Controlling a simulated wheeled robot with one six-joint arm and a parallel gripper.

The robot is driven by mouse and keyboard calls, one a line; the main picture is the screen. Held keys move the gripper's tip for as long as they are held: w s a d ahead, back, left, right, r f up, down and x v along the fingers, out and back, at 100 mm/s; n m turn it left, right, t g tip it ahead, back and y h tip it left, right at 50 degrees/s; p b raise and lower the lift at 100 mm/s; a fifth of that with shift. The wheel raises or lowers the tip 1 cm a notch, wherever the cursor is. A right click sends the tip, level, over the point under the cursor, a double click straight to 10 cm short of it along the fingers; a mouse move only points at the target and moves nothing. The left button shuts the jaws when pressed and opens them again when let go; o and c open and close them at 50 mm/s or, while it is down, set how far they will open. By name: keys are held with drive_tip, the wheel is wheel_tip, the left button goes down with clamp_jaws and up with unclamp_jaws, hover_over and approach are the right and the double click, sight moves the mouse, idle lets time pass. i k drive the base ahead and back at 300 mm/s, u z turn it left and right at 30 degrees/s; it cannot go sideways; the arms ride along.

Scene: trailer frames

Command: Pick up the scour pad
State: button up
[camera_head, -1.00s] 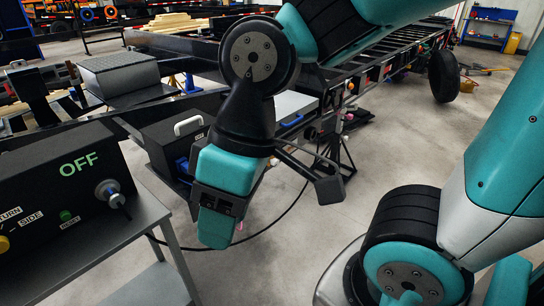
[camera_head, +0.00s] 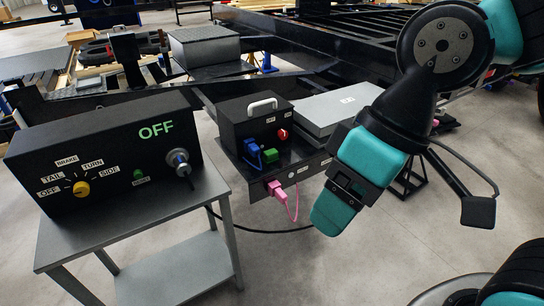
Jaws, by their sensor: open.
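I cannot make out a scour pad in the head view. My gripper (camera_head: 335,207), with teal and black parts, hangs at the right of centre, pointing down and to the left. It is open, and I see nothing held in it. In the picture it overlaps the area just right of a black shelf (camera_head: 290,165). On that shelf stands a black box (camera_head: 248,122) with a white handle, with a small green block (camera_head: 269,156) and a blue plug (camera_head: 252,150) at its front.
A black control box (camera_head: 115,160) reading OFF stands on a grey metal table (camera_head: 135,228) at the left. A grey case (camera_head: 335,108) lies beside the black box. Concrete floor is open at the lower centre.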

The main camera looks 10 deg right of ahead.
sight(270, 155)
drive_tip(key=z, duration=1.15)
drive_tip(key=k, duration=0.35)
drive_tip(key=u, duration=1.8)
drive_tip(key=i, duration=1.25)
drive_tip(key=z, duration=0.25)
